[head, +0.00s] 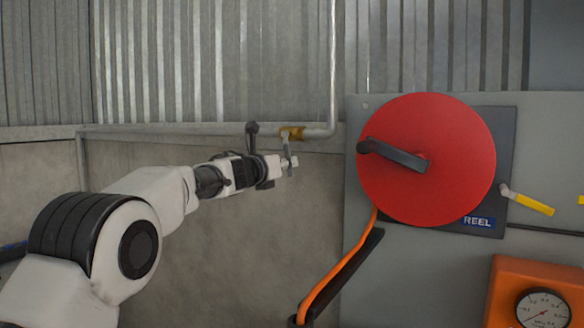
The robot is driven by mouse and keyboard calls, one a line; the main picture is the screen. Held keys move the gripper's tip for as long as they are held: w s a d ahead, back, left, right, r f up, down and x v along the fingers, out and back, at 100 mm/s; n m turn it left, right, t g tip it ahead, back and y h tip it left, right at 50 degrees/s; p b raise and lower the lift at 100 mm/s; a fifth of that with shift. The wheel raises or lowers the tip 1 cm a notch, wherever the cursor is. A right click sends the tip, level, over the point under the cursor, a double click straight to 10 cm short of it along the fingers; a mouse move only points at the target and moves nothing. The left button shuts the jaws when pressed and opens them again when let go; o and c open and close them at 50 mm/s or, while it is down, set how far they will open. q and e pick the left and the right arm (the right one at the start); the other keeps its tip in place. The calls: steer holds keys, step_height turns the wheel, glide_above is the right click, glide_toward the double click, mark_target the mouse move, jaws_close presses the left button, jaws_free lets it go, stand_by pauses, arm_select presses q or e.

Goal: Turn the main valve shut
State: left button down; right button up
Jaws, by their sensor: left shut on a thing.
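A brass valve body (292,132) sits on the grey pipe along the wall, left of the panel. Its thin grey lever (287,149) points down from it, roughly across the horizontal pipe. My left gripper (288,163) is shut on this lever near its lower end. The fingers hide part of the lever's lower end. My right gripper is not in view.
A grey panel (420,280) on the right carries a red reel (455,150) with a dark crank (395,155). It also carries a yellow-handled lever (530,203) and an orange box with a gauge (543,310). An orange hose (340,275) hangs below the reel.

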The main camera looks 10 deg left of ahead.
arm_select(q)
steer(key=shift+w+a+f+m, duration=0.15)
steer(key=shift+a+m, duration=0.15)
steer(key=shift+m, duration=0.2)
steer(key=shift+w+a+f+m, duration=0.15)
steer(key=shift+a+m, duration=0.15)
steer(key=shift+m, duration=0.2)
steer(key=c, duration=1.1)
jaws_free()
steer(key=shift+a+r, duration=0.1)
steer(key=shift+s, duration=0.1)
steer(key=v, duration=1.2)
